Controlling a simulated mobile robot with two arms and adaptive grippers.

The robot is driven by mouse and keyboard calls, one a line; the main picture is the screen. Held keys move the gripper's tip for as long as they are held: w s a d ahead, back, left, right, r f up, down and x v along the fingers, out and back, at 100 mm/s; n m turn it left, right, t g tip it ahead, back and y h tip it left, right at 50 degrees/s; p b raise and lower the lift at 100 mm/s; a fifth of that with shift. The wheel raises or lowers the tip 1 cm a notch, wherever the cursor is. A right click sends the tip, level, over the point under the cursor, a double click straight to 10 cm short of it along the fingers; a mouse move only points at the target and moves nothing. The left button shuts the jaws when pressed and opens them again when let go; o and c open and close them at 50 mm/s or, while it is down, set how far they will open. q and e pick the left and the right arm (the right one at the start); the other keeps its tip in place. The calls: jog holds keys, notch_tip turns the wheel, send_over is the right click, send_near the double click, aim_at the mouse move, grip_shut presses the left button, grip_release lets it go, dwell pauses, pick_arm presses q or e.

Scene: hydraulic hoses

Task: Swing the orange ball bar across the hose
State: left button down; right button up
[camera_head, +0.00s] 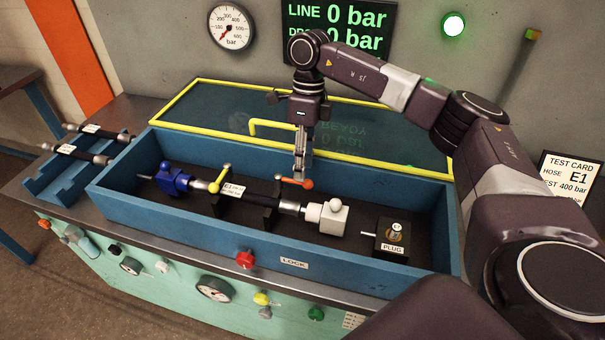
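The orange ball bar (292,181) is at the top of the right-hand clamp in the blue trough, its ball end to the right. It lies roughly along the line of the hose. The black hose (257,199), with an E1 label, runs between a blue fitting (173,180) and a white block (327,216). My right gripper (300,178) points down at the bar, its fingertips at or just behind it. The narrow fingers are seen nearly edge-on, so contact and grip cannot be told. My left gripper is not in view.
A yellow ball bar (220,178) stands across the hose at the left clamp. The PLUG block (392,240) is at the trough's right. The yellow-framed clear lid (330,128) is raised behind. Spare hoses lie on a blue rack (75,178) at left. The gauge (231,27) and display read 0.

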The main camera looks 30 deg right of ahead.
jog(key=f, duration=0.4)
jog(key=shift+s+a+p, duration=0.15)
jog(key=shift+a+p, duration=0.05)
jog(key=shift+p, duration=0.15)
grip_shut()
